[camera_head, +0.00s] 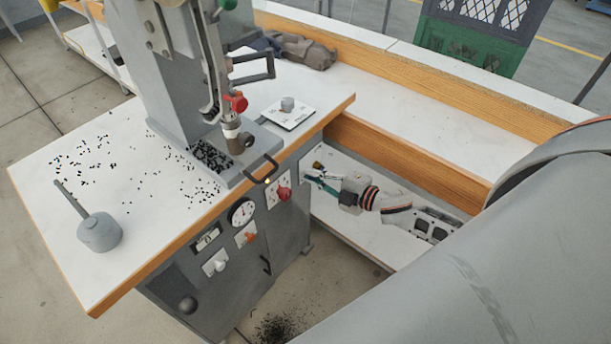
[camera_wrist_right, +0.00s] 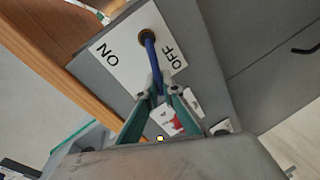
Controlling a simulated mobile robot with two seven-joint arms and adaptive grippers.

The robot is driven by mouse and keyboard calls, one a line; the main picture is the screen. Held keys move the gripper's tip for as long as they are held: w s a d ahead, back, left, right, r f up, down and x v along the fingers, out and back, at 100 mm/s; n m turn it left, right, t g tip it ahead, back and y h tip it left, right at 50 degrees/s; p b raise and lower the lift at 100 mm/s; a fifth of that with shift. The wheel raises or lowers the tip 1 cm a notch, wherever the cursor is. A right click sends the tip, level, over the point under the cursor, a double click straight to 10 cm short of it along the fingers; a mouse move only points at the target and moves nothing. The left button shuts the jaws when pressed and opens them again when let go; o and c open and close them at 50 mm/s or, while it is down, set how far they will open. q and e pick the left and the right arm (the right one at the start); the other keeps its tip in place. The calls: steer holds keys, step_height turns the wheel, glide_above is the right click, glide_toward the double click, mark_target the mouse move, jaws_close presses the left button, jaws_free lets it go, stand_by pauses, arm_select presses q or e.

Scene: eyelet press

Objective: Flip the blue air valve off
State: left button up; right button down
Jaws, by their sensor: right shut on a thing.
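The blue air valve lever (camera_wrist_right: 151,53) comes out of a brass fitting on a white ON/OFF plate (camera_wrist_right: 120,60) on the grey side of the press cabinet. In the right wrist view the lever points down the picture and lies close to the OFF lettering. Its end is between the green fingers of my right gripper (camera_wrist_right: 160,92), which is shut on it. In the head view my right gripper (camera_head: 322,183) is beside the cabinet's right side, and the lever is too small to make out there. My left gripper is not in view.
The press (camera_head: 182,75) stands on the white, wood-edged table (camera_head: 135,200) with black bits scattered around. The cabinet front has a dial (camera_head: 242,211) and a red knob (camera_head: 284,193). A wooden-edged bench (camera_head: 400,165) runs behind my right gripper. A grey pot (camera_head: 99,232) stands at left.

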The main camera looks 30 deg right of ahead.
steer(key=shift+s+a+f+n, duration=0.1)
steer(key=shift+a+f+n, duration=0.1)
steer(key=shift+f+n, duration=0.65)
steer(key=shift+f+n+h+b, duration=0.35)
steer(key=shift+n+h+b, duration=0.15)
steer(key=shift+n, duration=0.35)
steer(key=c, duration=2.2)
jaws_free()
steer(key=v, duration=1.2)
steer(key=shift+s+f, duration=0.1)
steer(key=shift+f, duration=0.05)
